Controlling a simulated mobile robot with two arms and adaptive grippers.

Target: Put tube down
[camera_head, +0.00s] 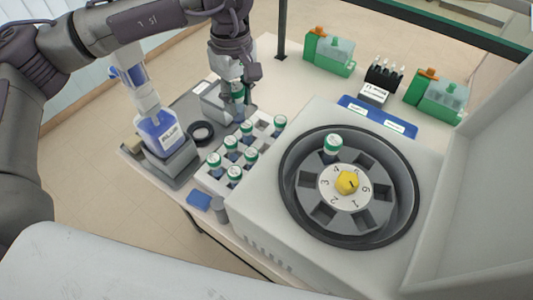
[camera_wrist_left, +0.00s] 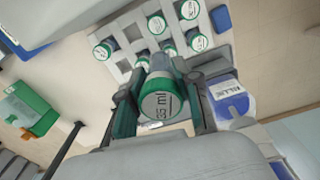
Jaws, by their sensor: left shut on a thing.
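My left gripper (camera_head: 238,92) is shut on a green-capped tube (camera_head: 239,108). In the left wrist view, the tube's cap (camera_wrist_left: 162,104), printed with a volume in ml, sits between the two fingers of the left gripper (camera_wrist_left: 160,95). The tube is roughly upright at the back left end of the white tube rack (camera_head: 262,138). I cannot tell whether its lower end is in a rack hole. Several other green-capped tubes (camera_head: 214,160) stand in the rack, which also shows in the left wrist view (camera_wrist_left: 130,28). My right gripper is not in view.
The open centrifuge (camera_head: 258,205) stands right of the rack, with one tube (camera_head: 332,145) in its rotor. A blue-liquid bottle (camera_head: 158,134) stands left of the rack on a grey device. Green boxes (camera_head: 329,52) and a blue tray (camera_head: 378,118) lie behind.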

